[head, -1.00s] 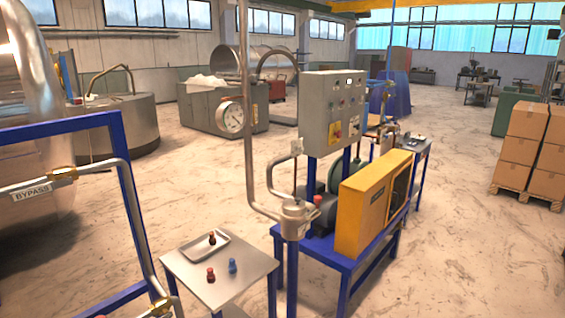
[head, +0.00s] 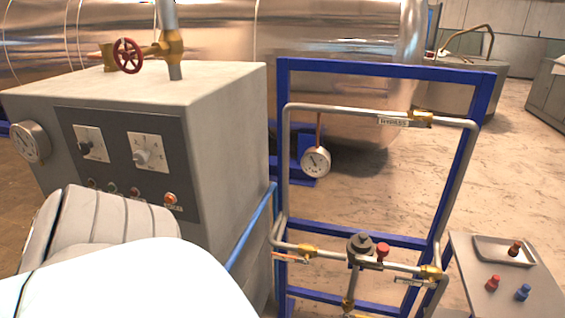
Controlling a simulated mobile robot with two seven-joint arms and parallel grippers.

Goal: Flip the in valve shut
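A blue pipe frame (head: 380,70) stands in the middle of the head view and carries a loop of grey pipe. On its lower pipe sit a brass valve at the left (head: 308,250) and another brass valve at the right (head: 431,272). Each has a small tag beside it, too small to read, so I cannot tell which is the in valve. A brass valve (head: 421,118) on the top pipe has a tag reading BYPASS. Handle positions are unclear. Neither gripper is in view; a white part of my own arm fills the lower left.
A grey control cabinet (head: 225,120) with knobs and a red handwheel (head: 127,55) above it stands at the left, close to the frame. A dial gauge (head: 316,161) shows through the frame. A small table (head: 470,255) with a tray and coloured knobs stands at the right.

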